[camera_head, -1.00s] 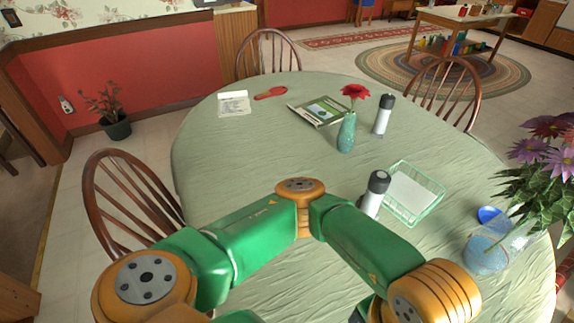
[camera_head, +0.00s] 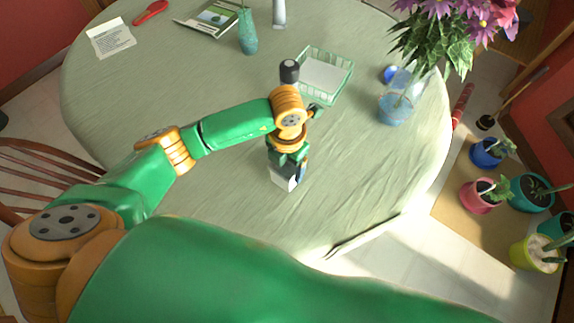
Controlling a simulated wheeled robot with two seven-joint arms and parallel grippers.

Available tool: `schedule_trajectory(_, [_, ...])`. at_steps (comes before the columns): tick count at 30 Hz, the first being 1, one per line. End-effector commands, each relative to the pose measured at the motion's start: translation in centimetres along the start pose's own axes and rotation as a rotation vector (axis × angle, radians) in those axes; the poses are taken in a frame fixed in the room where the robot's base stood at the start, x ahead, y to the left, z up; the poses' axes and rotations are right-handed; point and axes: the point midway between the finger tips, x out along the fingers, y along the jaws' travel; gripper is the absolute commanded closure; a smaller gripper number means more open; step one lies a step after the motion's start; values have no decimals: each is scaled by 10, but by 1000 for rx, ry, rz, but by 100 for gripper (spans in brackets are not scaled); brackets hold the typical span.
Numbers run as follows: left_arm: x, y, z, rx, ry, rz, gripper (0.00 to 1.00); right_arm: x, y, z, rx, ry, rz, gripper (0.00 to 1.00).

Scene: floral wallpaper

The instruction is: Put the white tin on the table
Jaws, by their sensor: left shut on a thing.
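My left gripper (camera_head: 289,168) is over the near middle part of the table (camera_head: 220,195). It is shut on the white tin (camera_head: 283,181), which shows only as a small pale patch below the fingers. Most of the tin is hidden by the gripper and wrist. The tin is over the green cloth; I cannot tell whether it touches it. My right gripper is out of view.
A black-capped shaker (camera_head: 289,72) and a green wire basket (camera_head: 346,78) stand just beyond my wrist. A glass flower vase (camera_head: 394,108) and blue lid (camera_head: 390,74) are to the right. The cloth near the front is clear. Potted plants (camera_head: 482,195) stand at right.

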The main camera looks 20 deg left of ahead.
Motion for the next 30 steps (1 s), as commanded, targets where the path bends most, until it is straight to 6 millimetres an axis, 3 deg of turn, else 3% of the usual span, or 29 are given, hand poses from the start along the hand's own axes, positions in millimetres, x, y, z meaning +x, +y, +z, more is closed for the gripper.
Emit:
schedule_trajectory(3, [10, -1, 0, 0, 0, -2, 98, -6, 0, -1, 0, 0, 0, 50])
schedule_trajectory(13, [17, -1, 0, 1, -2, -2, 98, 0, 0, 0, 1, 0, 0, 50])
schedule_trajectory(14, [15, -1, 0, 1, -2, -2, 17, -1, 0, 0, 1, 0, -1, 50])
schedule_trajectory(16, [15, -1, 0, 1, -2, -2, 0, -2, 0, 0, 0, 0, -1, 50])
schedule_trajectory(25, [8, -1, 1, 1, -4, -2, 0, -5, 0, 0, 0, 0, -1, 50])
schedule_trajectory(30, [-27, -1, 2, 2, -9, -1, 0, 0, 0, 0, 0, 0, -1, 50])
